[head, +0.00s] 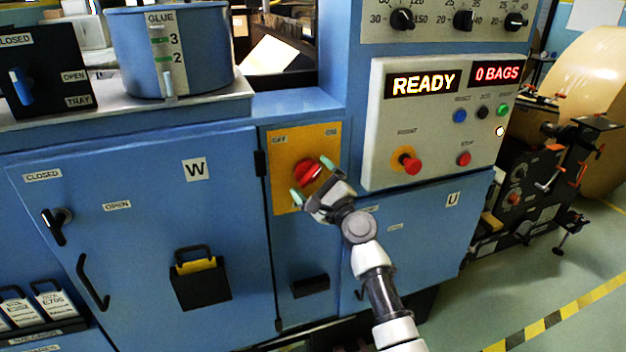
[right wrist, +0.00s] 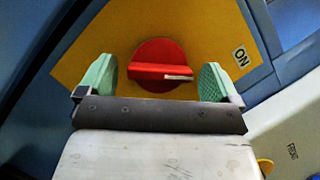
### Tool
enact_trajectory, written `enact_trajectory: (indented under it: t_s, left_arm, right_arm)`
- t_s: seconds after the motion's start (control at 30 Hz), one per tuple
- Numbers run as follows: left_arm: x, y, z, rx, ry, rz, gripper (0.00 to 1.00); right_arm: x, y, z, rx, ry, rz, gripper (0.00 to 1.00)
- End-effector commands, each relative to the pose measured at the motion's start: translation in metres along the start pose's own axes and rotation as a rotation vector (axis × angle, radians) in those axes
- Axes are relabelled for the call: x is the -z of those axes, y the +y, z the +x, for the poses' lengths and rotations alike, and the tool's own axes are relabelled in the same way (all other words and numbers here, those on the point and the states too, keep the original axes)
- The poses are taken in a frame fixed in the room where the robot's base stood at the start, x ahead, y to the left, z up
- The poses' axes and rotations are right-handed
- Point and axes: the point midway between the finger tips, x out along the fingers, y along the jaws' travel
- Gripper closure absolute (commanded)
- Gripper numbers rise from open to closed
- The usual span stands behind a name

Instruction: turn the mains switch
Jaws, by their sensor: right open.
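The mains switch (head: 308,172) is a red rotary knob with a raised bar, on a yellow plate (head: 281,149) marked OFF at upper left and ON at upper right. In the right wrist view, the knob (right wrist: 160,58) shows its bar lying level, with a white mark on the bar's right half. The ON label (right wrist: 241,56) is to its right. My right gripper (head: 312,180) is open in front of the switch. Its green fingertips (right wrist: 156,80) stand on either side of the knob, with visible gaps to it. My left gripper is out of view.
A pale control panel (head: 436,130) with a red stop button (head: 411,163) juts out just right of the switch. A blue cabinet door (head: 140,230) with a black handle is to the left. A glue pot (head: 190,70) stands above it.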

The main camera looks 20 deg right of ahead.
Motion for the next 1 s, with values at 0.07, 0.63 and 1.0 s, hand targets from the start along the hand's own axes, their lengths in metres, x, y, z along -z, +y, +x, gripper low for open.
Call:
enact_trajectory:
  t_s: [0.07,0.63,1.0]
  left_arm:
    - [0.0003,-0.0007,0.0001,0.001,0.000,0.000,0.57]
    - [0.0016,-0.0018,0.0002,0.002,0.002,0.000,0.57]
    - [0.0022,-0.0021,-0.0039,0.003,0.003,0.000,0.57]
  right_arm:
    - [-0.0001,0.0001,0.0019,0.000,0.000,0.000,0.06]
    - [0.0001,0.0003,0.0015,-0.001,0.000,0.000,0.56]
    - [-0.0002,-0.0010,0.0015,-0.034,0.000,-0.079,0.56]
